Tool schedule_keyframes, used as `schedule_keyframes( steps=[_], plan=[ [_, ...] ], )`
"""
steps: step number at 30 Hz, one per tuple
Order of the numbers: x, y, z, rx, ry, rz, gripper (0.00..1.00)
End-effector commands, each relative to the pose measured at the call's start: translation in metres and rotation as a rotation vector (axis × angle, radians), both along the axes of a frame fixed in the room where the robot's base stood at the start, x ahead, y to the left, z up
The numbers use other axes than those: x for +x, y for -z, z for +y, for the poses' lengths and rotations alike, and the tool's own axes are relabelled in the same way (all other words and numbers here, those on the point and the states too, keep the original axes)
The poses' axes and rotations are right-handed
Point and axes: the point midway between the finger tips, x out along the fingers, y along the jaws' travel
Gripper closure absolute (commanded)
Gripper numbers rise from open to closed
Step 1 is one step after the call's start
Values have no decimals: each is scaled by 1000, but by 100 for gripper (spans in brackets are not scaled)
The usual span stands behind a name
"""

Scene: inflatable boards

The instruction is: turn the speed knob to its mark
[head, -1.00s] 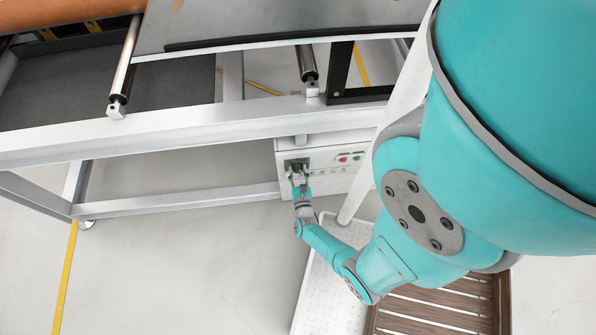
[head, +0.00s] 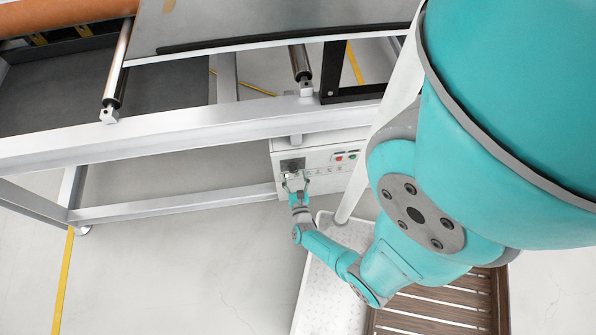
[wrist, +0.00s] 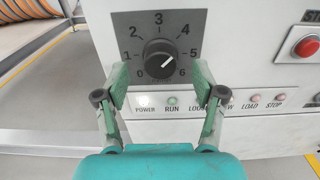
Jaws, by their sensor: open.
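The speed knob (wrist: 159,60) is a round black knob on a dark dial plate (wrist: 148,21) numbered 0 to 6, in the wrist view. I cannot make out a separate target mark. My gripper (wrist: 160,72) is open, with one green finger on each side of the knob's lower part and a gap on both sides. It holds nothing. In the head view my gripper (head: 296,184) is just in front of and below the dial plate (head: 292,165); the knob is too small to read there.
The white control box (head: 327,158) has a red button (wrist: 306,47) right of the dial and a row of small labelled lamps (wrist: 171,101) below it. A metal frame beam (head: 190,137) runs above the box.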

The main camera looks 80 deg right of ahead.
Motion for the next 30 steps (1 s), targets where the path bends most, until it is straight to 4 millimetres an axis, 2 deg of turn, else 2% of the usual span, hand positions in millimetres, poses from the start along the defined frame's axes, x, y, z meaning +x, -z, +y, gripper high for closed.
schedule_keyframes(
  steps=[1,9,30],
  plan=[
    [-3,0,9,1,-5,1,31],
    [-15,0,37,1,-4,1,31],
    [-32,0,82,0,-4,-2,31]
  ],
)
